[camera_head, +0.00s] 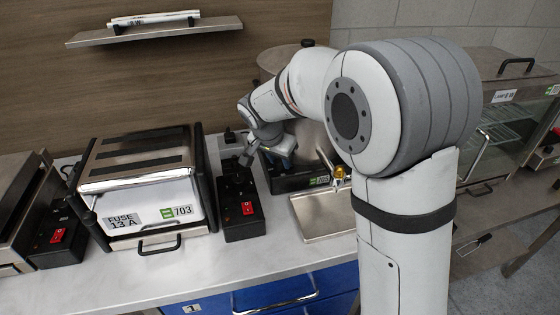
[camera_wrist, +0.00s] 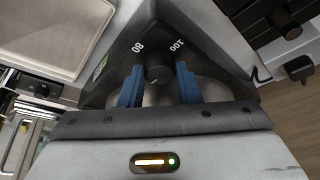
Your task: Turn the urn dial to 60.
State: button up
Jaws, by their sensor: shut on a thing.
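The urn (camera_head: 310,135) is a metal vessel on a black base, mostly hidden behind my arm in the head view. Its dial (camera_wrist: 158,74) is a dark round knob on the black base in the wrist view, with 80 printed on its left and 100 on its right. The 60 mark is not visible, and the dial's exact setting is too small to tell. My gripper (camera_wrist: 159,67) has its blue fingers on either side of the dial, shut on it. In the head view my gripper (camera_head: 283,150) is small beside the urn's base.
A toaster-like appliance (camera_head: 145,190) labelled 703 stands left, with a black box with a red switch (camera_head: 247,208) beside it. A metal drip tray (camera_head: 322,222) and a brass-coloured tap (camera_head: 339,174) are in front of the urn. A shelf (camera_head: 155,32) hangs above; the counter front is clear.

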aim_at(273, 176)
jog(key=o, duration=1)
jog(key=shift+c, duration=0.2)
jog(key=v, duration=0.7)
jog(key=shift+s+r, duration=0.15)
jog(key=shift+r, duration=0.2)
jog(key=shift+a, duration=0.15)
